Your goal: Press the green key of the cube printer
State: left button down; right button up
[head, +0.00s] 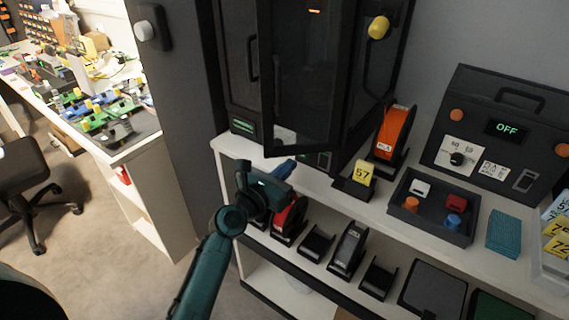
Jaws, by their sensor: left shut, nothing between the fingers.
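The cube printer, as far as I can tell, is the tall black cabinet (235,75) on the white shelf top, with a dark glazed door (310,95) in front that looks ajar. A small lit green display (243,128) is at its lower left. A dark panel with small details (322,160) shows at its lower front. I cannot make out a green key; the door edge and my gripper cover part of the lower front. My left gripper (287,169) is shut and empty, just in front of the cabinet's base, pointing right. My right gripper is out of view.
Right of the cabinet stand an orange device (394,132), a yellow "57" card (364,173), a dark tray (432,226) with several coloured pieces and a black box reading "OFF" (507,128). Black holders (348,248) fill the shelf below.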

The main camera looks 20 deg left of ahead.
pick_arm(q)
jog(key=v, duration=0.9)
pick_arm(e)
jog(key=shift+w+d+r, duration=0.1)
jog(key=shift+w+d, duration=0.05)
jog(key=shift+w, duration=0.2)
pick_arm(q)
jog(key=shift+f, duration=0.1)
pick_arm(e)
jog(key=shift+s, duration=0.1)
